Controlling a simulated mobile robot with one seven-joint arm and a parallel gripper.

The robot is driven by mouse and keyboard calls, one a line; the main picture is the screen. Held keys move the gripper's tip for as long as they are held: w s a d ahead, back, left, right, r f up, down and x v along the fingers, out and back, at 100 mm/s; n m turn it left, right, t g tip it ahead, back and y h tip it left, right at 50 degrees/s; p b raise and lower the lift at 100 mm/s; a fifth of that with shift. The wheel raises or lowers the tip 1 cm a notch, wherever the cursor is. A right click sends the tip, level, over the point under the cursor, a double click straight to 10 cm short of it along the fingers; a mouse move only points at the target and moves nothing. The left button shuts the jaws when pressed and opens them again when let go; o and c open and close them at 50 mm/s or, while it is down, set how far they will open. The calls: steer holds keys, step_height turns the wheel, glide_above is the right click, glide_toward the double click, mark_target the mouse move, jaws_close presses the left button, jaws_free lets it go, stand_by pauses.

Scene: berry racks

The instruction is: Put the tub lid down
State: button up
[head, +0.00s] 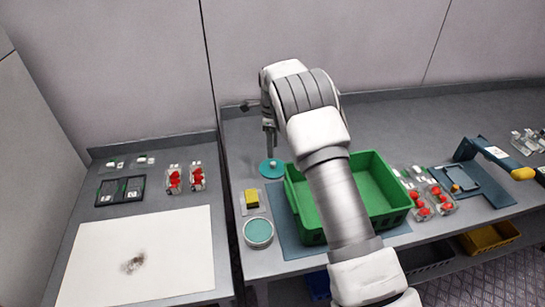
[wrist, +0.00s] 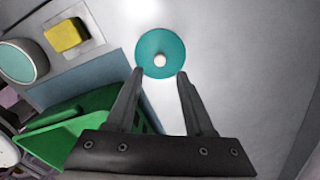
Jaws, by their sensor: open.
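The tub lid (head: 271,168) is a round teal disc with a pale knob in its middle. It lies on the grey counter to the left of the green crate's back corner. In the wrist view the lid (wrist: 161,53) shows whole, just beyond my fingertips, its knob uncovered. My gripper (head: 270,152) points down over the lid in the head view. In the wrist view my gripper (wrist: 160,74) has its two fingers apart with nothing between them. A round tub (head: 258,232) with a teal top stands near the counter's front edge.
The green crate (head: 297,208) stands on a blue mat (head: 285,236) right of the lid. A yellow sponge (head: 251,198) sits on a small pale tray between lid and tub. Clear punnets with red berries (head: 420,205) stand right of the crate. Counter behind the lid is clear.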

step_height(320, 180, up, 6)
steer(key=r, duration=0.1)
step_height(320, 180, up, 12)
steer(key=n+t, duration=0.1)
steer(key=n, duration=0.3)
glide_above(273, 163)
steer(key=s+d, duration=0.5)
steer(key=s, duration=0.1)
steer(key=s+d+r+n+t+y, duration=0.1)
steer(key=s+d+r+n, duration=0.15)
steer(key=s+r, duration=0.2)
steer(key=s+d+r+n+t, duration=0.1)
steer(key=s+d+r+n, duration=0.15)
steer(key=s, duration=0.35)
steer(key=s+d+f+n+t, duration=0.1)
steer(key=s+n, duration=0.5)
steer(key=s, duration=0.5)
steer(key=s+d+n+t+h, duration=0.1)
steer(key=s+n, duration=0.4)
steer(key=s, duration=0.7)
steer(key=shift+s+d+f+n+t, duration=0.2)
steer(key=shift+d+f+n+t, duration=0.15)
steer(key=shift+d, duration=0.2)
steer(key=shift+a, duration=0.15)
